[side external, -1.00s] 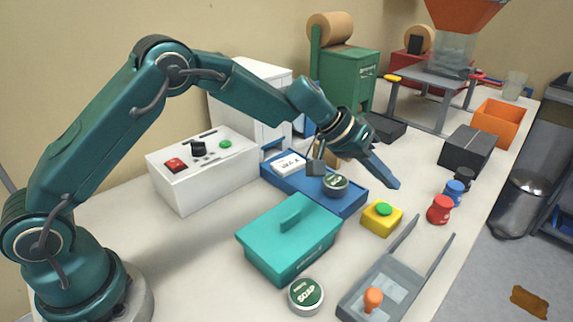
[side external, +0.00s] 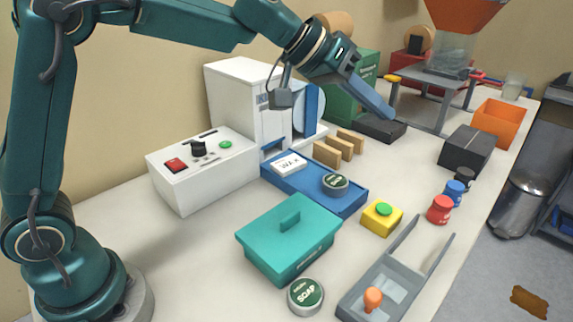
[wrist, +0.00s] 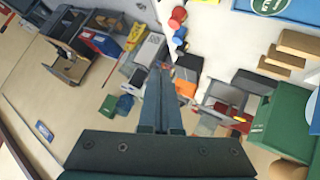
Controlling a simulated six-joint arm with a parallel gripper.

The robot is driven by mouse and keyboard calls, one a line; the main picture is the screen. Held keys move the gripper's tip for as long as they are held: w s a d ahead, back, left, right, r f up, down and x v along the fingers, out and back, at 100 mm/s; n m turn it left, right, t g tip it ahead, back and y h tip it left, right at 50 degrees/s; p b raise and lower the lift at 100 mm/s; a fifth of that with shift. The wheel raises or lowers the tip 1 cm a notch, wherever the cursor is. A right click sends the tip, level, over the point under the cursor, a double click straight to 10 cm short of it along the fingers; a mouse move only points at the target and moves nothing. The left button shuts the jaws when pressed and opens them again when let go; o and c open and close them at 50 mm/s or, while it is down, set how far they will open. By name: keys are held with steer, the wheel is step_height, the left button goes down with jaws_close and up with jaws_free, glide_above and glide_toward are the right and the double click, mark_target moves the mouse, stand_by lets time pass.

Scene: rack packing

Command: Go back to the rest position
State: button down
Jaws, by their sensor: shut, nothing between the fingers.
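My gripper (side external: 373,97) is raised in the air above the table, level with the white machine and to its right in the side view. Its fingers are shut together with nothing between them. In the wrist view the closed fingers (wrist: 162,100) point out into the room. Below my gripper, a blue tray (side external: 312,187) holds a white card (side external: 290,163) and a round dark green tin (side external: 335,182).
A white machine (side external: 232,100) and a white control box (side external: 200,185) stand at the back left. A teal lidded box (side external: 270,240), soap tin (side external: 306,295), yellow button box (side external: 371,220) and grey tray (side external: 350,300) are in front. Wooden blocks (side external: 327,153) stand behind the blue tray.

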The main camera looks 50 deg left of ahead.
steer(key=s+a+r+y, duration=0.1)
steer(key=s+a, duration=0.1)
steer(key=s, duration=0.5)
steer(key=s+a+r+y, duration=0.1)
steer(key=s+a+r, duration=0.1)
steer(key=s, duration=0.5)
steer(key=s+a+f+g+y, duration=0.1)
steer(key=s+a+f+y, duration=0.1)
steer(key=s+f, duration=0.3)
steer(key=s+a+f+n+g+y, duration=0.1)
steer(key=s+a+f+y, duration=0.1)
steer(key=s+a+f, duration=0.3)
steer(key=shift+s+f, duration=0.2)
steer(key=shift+s, duration=0.95)
